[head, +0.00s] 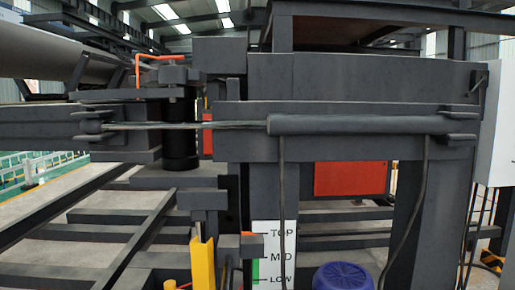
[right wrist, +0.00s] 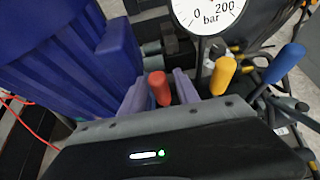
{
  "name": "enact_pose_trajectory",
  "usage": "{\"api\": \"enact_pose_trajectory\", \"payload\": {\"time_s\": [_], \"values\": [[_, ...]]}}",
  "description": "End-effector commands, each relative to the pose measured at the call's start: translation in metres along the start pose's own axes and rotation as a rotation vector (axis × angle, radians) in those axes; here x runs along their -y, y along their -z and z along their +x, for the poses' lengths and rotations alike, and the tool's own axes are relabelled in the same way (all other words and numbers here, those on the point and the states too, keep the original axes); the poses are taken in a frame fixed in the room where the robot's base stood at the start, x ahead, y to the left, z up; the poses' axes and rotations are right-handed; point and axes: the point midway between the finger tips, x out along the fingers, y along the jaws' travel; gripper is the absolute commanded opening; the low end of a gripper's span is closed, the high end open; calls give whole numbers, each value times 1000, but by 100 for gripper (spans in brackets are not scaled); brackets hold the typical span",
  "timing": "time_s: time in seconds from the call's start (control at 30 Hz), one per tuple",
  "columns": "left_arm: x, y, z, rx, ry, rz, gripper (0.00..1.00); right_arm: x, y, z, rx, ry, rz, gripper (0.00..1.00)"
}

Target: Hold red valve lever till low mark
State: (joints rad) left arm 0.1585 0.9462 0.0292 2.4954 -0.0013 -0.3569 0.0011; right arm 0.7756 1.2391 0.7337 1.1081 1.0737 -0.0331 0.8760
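The red valve lever (right wrist: 158,88) stands between the two pale purple fingers of my right gripper (right wrist: 161,92) in the right wrist view. The fingers lie close on both sides of it and look shut on it. In the head view, a white scale (head: 276,255) shows TOP, MID and LOW from top to bottom. An orange pointer (head: 248,234) sits at its left edge, level with TOP. A green strip (head: 256,271) marks the scale's left edge near LOW. Neither gripper shows in the head view.
A yellow lever (right wrist: 222,76) and a blue lever (right wrist: 285,63) stand right of the red one. A pressure gauge (right wrist: 210,14) is behind them. A blue tank (right wrist: 65,60) is close on the left. Dark steel beams (head: 350,145) fill the head view.

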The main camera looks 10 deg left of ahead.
Motion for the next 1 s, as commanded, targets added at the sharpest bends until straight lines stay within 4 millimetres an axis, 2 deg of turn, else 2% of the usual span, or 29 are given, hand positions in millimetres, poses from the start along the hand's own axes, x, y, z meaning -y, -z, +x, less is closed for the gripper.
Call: {"api": "enact_pose_trajectory", "payload": {"time_s": [0.23, 0.37, 0.63, 0.8, 1.0], "values": [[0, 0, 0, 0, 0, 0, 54, 0, 0, 0, 0, 0, 0, 40], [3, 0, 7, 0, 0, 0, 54, 1, 4, -5, -1, 0, 4, 40], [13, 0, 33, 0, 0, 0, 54, 1, 5, -44, 0, 1, -1, 40], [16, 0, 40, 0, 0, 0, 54, 2, 2, -73, 0, 2, -2, 40], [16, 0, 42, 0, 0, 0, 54, 0, 1, -90, 0, 0, -1, 40]]}}
